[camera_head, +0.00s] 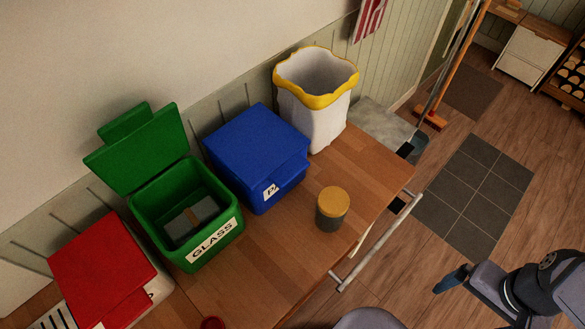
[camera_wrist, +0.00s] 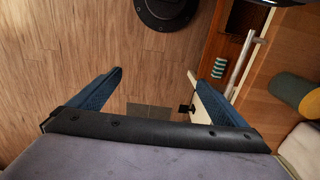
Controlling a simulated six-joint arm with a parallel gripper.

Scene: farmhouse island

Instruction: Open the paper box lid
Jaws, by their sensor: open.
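The blue paper box (camera_head: 256,150) stands on the wooden counter, between the green box and the white bin. Its blue lid is shut, and a partly visible white label starting with "P" (camera_head: 270,191) is on its front. My gripper (camera_head: 450,279) is at the lower right in the head view, out over the floor and well away from the box. In the wrist view my gripper (camera_wrist: 154,72) has its two blue fingers spread apart with nothing between them. The paper box cannot be made out in the wrist view.
The green glass box (camera_head: 187,225) has its lid raised. A red-lidded box (camera_head: 105,265) stands left of it. A white bin with a yellow rim (camera_head: 315,100) is right of the paper box. A yellow-lidded canister (camera_head: 332,210) stands in front. A rail (camera_head: 378,240) runs along the counter edge.

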